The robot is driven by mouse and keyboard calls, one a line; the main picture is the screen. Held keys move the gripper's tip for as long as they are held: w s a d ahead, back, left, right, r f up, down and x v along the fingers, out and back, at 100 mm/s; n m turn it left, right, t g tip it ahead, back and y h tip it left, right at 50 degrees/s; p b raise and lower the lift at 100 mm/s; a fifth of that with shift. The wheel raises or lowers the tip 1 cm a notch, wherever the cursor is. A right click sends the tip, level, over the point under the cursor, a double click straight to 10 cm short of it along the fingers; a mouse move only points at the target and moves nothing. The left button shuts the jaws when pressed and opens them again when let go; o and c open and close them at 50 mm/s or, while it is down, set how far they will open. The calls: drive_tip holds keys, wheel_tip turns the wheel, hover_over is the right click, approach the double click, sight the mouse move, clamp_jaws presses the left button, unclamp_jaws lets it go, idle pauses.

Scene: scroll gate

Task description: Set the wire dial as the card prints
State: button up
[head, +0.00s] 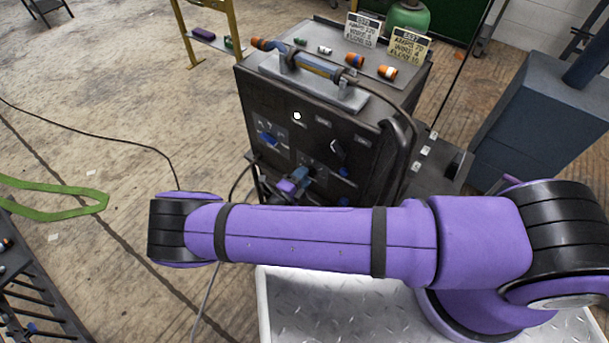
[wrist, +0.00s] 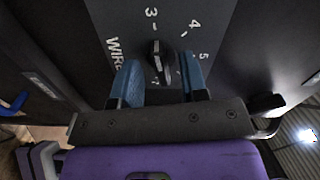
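The wire dial (wrist: 158,62) is a black knob on a dark panel, with "WIRE" and the numbers 3, 4 and 5 printed around it in the wrist view. A pale mark at the knob's upper edge seems to face 3, but its exact setting is hard to tell. My gripper (wrist: 162,80) is open, its two blue fingers on either side of the knob with gaps visible. In the head view my gripper (head: 303,173) is at the machine's front. A white card (head: 363,29) and a yellow card (head: 409,47) stand on top; their small print is hard to read, the yellow one's wire line looks like 4.
The dark machine (head: 255,95) carries a torch (head: 318,66) and several small orange and white parts on top. Another blue knob (head: 268,138) and a black dial (head: 338,152) are on its front. A blue-grey cabinet (head: 530,125) stands at right. Cables cross the floor.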

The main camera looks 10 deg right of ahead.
drive_tip(key=shift+w+d, duration=0.35)
drive_tip(key=shift+d, duration=0.05)
clamp_jaws()
